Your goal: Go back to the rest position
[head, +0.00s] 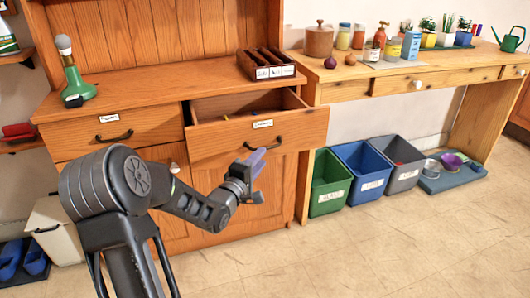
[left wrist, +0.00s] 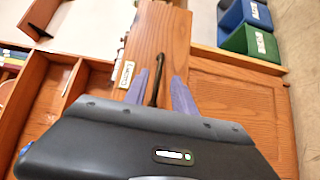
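My left gripper (head: 257,160) is in front of the pulled-out right drawer (head: 290,132) of the wooden cabinet. In the left wrist view its two purple fingers (left wrist: 160,78) stand apart, with the drawer's dark handle (left wrist: 158,66) showing between them. I see a gap between the fingers and the handle, and nothing is held. The drawer front carries a white label (head: 263,124). My right gripper is in neither view.
Green (head: 327,201), blue (head: 371,188) and grey (head: 405,178) bins stand under the side table (head: 345,92). The floor (head: 400,250) in front is clear.

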